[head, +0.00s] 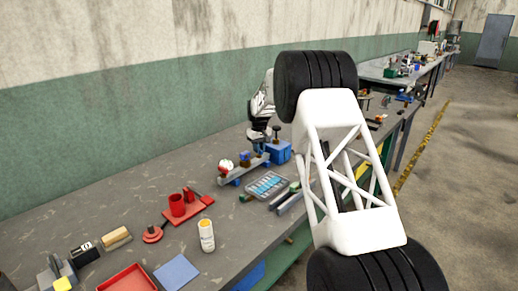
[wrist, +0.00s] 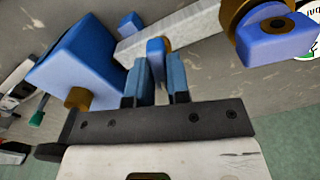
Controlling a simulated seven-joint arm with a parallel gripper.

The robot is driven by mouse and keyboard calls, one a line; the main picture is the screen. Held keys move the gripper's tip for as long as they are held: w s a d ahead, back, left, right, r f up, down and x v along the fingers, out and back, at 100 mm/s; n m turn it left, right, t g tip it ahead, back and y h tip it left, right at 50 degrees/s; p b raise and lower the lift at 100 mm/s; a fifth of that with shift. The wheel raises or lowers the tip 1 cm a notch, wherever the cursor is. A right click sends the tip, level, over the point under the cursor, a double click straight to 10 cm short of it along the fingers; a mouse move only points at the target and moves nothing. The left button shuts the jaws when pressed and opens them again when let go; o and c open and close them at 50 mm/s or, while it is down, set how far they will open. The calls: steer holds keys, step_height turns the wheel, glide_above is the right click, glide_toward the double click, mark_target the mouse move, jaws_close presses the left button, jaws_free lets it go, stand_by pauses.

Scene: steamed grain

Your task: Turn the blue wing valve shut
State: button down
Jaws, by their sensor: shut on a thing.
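The blue wing valve (wrist: 156,50) shows in the wrist view as a narrow blue wing with a bit of brass behind it, in front of a pale grey bar (wrist: 185,28). My gripper (wrist: 156,82) has one finger on each side of the wing and is shut on it. The wing's lower part is hidden between the fingers. In the head view my gripper (head: 262,137) points down at the bar assembly on the bench, and the wing is too small to make out there.
A large blue block (wrist: 85,60) with a brass knob stands left of my fingers; it also shows in the head view (head: 279,151). A blue and brass fitting (wrist: 275,42) is at right. A tray of blue pieces (head: 267,186) lies nearby on the grey bench (head: 110,222).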

steer(key=shift+n, duration=1.7)
steer(key=c, duration=1.1)
jaws_free()
steer(key=shift+r, duration=3.95)
